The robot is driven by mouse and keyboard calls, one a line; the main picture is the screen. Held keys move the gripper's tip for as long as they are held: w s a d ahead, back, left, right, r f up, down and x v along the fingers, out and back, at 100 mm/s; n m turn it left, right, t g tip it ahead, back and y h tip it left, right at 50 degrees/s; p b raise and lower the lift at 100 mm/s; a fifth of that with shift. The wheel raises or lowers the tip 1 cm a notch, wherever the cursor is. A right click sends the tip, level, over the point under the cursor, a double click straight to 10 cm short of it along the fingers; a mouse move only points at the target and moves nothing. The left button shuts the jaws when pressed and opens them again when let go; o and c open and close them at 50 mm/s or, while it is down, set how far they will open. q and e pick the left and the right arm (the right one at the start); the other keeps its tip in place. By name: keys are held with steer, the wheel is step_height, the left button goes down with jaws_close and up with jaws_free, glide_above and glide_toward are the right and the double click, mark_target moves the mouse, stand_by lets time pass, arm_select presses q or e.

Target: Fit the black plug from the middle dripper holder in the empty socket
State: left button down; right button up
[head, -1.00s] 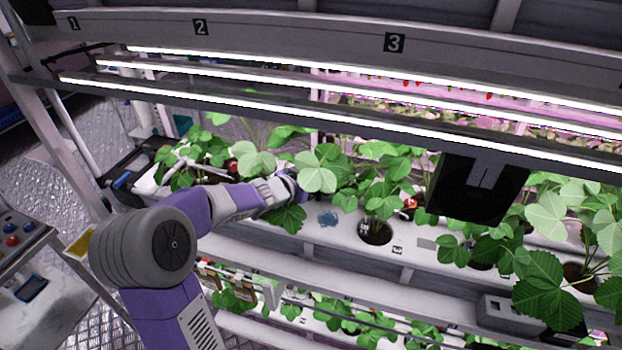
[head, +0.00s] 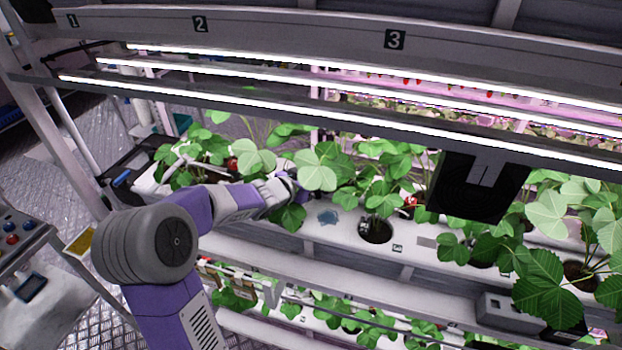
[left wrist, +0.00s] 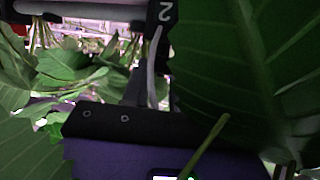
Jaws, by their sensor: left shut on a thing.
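My left gripper (head: 284,190) reaches in among the strawberry leaves above the white gutter. Leaves cover most of its fingertips in the head view. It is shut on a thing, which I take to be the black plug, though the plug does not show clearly. In the left wrist view a black part marked 2 (left wrist: 162,14) is at the top, with a grey tube (left wrist: 152,72) running down from it. Large leaves hide much around it. I cannot make out the middle dripper holder or the empty socket for certain. My right gripper is out of view.
The white gutter (head: 300,236) carries strawberry plants, one in a round hole (head: 375,231). A bluish patch (head: 327,218) lies on its top. Light bars (head: 330,113) cross above. A black panel (head: 478,187) hangs at right. A control box (head: 20,255) stands at far left.

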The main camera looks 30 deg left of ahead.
arm_select(q)
steer(key=shift+f, duration=0.2)
stand_by(0.5)
steer(key=shift+f+b, duration=0.3)
steer(key=shift+c, duration=2)
jaws_free()
steer(key=shift+r, duration=0.1)
step_height(320, 180, up, 6)
steer(key=p, duration=0.6)
steer(key=shift+p, duration=0.4)
